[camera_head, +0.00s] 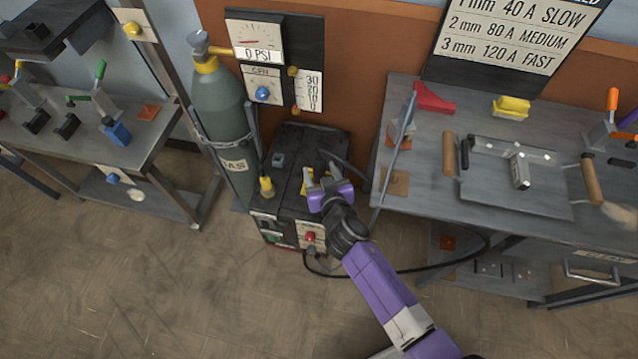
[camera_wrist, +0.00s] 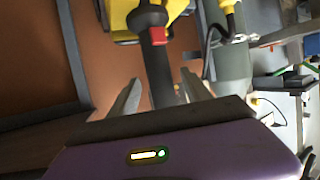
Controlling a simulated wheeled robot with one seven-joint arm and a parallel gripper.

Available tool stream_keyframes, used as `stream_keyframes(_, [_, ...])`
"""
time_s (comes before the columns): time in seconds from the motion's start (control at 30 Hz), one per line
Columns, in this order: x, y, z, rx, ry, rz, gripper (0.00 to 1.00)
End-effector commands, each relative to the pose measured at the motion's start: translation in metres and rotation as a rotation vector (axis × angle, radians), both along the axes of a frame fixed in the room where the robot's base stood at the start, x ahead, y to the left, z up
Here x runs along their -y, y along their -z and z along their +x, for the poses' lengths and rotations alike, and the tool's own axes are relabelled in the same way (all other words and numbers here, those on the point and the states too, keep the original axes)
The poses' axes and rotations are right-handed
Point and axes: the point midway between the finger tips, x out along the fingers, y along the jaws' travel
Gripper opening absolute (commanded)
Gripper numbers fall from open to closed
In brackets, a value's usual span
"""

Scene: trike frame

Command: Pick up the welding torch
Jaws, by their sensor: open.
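The welding torch (camera_wrist: 155,38) shows in the wrist view as a black handle with a red trigger, beside a yellow holder (camera_wrist: 125,15). My gripper (camera_wrist: 160,82) is open, its two pale fingers apart. The torch's lower end lies between the fingers in the picture; I cannot tell whether either finger touches it. In the head view my gripper (camera_head: 321,174) is over the top of the black welding machine (camera_head: 290,150). A bit of yellow shows beside the fingers there, and the torch is mostly hidden by my gripper.
A grey gas cylinder (camera_head: 222,100) stands left of the machine, with a gauge panel (camera_head: 275,60) behind. A workbench (camera_head: 410,175) with clamps and a frame stands at the right. A black cable (camera_head: 410,270) runs low along the floor. Open floor lies in front.

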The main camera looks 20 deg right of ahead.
Motion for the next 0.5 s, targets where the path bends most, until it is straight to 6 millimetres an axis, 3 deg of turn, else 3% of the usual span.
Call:
stream_keyframes(0.23, [0.004,0.012,0.032,0.001,0.0,-0.001,0.57])
stream_keyframes(0.5, [0.005,0.014,0.038,0.0,0.0,-0.001,0.57])
